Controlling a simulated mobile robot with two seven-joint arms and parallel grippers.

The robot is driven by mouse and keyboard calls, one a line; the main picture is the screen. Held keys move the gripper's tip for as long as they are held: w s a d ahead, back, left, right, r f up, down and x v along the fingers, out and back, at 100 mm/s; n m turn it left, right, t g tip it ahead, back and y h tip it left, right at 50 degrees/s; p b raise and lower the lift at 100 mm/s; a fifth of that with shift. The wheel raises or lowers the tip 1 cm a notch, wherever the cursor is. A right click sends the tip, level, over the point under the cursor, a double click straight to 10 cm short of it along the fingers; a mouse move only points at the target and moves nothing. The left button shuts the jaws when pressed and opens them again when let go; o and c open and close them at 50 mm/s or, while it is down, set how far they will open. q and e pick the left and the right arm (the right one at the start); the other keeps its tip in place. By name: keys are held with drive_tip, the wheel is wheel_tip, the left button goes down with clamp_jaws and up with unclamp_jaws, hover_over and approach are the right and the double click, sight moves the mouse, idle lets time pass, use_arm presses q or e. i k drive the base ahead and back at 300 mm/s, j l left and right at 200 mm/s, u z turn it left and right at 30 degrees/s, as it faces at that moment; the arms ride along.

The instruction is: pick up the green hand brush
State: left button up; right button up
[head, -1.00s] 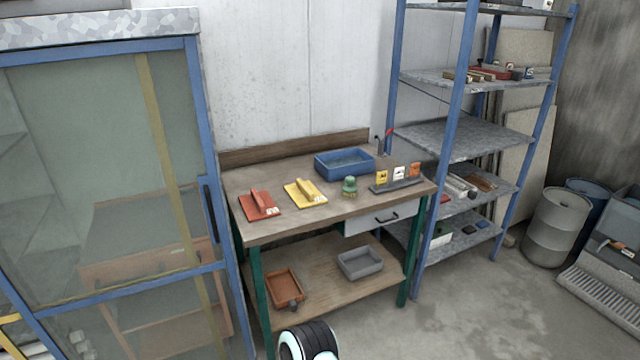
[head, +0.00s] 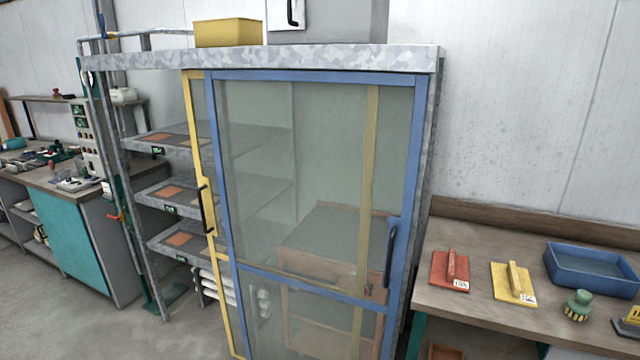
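The green hand brush (head: 577,304) stands on the wooden workbench (head: 462,235) at the lower right of the head view. It has a round green knob on top and pale bristles below. It sits in front of the blue tray (head: 592,270) and to the right of the yellow float (head: 513,284). Neither of my grippers is in view.
A red float (head: 450,271) lies on the bench's left part. A teal-fronted counter (head: 70,235) stands at the far left. Open grey floor (head: 60,325) shows at lower left.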

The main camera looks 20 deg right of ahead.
sight(579, 307)
drive_tip(key=l+u, duration=0.1)
drive_tip(key=l, duration=0.25)
drive_tip(key=k+l, duration=0.15)
drive_tip(key=l, duration=0.2)
drive_tip(key=k+l+u, duration=0.15)
drive_tip(key=l, duration=0.2)
drive_tip(key=k+l, duration=0.1)
drive_tip(key=l, duration=0.35)
drive_tip(key=k+l, duration=0.1)
drive_tip(key=l, duration=0.3)
drive_tip(key=k+l, duration=0.1)
drive_tip(key=l, duration=0.35)
drive_tip(key=k+l+u, duration=0.1)
drive_tip(key=l, duration=0.3)
drive_tip(key=k+l, duration=0.1)
drive_tip(key=l, duration=0.3)
